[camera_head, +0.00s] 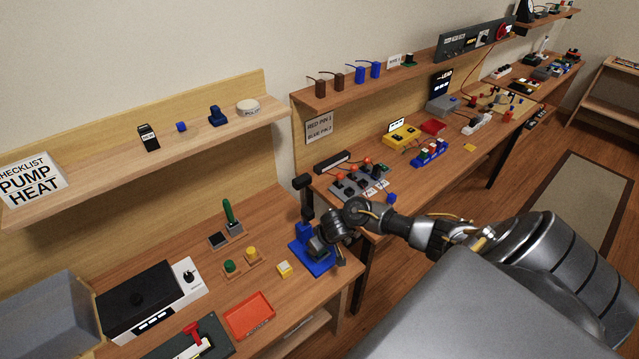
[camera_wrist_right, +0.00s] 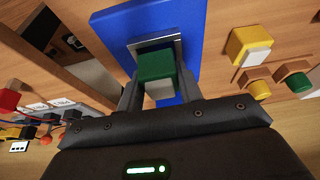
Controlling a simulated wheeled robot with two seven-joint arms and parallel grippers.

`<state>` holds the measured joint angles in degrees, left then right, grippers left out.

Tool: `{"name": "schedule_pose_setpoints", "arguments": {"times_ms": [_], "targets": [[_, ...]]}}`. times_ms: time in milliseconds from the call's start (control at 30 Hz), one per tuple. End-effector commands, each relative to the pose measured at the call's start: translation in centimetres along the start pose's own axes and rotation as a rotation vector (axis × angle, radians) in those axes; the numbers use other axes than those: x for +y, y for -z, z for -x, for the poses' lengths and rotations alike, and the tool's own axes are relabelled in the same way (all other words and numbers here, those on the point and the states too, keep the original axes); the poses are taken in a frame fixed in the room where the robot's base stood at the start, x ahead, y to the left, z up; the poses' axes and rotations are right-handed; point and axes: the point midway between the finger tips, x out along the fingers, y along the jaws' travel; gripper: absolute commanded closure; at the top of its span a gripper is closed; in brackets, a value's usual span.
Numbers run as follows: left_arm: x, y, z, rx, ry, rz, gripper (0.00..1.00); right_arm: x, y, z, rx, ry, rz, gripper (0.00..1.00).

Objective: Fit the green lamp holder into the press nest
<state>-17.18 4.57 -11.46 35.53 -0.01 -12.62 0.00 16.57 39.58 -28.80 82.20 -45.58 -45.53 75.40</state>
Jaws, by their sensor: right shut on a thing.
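The green lamp holder (camera_wrist_right: 155,67) is a small green and whitish block in the right wrist view. My right gripper (camera_wrist_right: 158,88) is shut on it, a finger on either side. Just beyond it is the grey-rimmed press nest (camera_wrist_right: 172,42) on the blue press (camera_wrist_right: 112,22). The holder overlaps the nest in this view; I cannot tell whether it is inside or above it. In the head view my right gripper (camera_head: 322,246) is at the blue press (camera_head: 302,233) on the near bench, and the holder is hidden there. My left gripper is not in view.
A yellow-and-white block (camera_head: 285,268) lies left of the press. A wooden rack with a green cap (camera_head: 230,266) and a yellow cap (camera_head: 251,252) is beyond it. An orange tray (camera_head: 249,314) lies nearer. A grey switch panel (camera_head: 355,184) is on the bench to the right.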

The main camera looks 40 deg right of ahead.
Motion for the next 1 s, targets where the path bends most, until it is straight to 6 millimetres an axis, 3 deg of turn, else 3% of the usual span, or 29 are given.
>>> {"name": "schedule_pose_setpoints", "arguments": {"times_ms": [700,1000], "targets": [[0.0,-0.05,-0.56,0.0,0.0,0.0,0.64,-0.04,-0.4,-0.87,-0.001,0.0,-0.001,0.86],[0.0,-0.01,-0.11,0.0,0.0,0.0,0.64,-0.05,-0.1,-0.24,0.0,0.001,-0.001,0.86]]}}
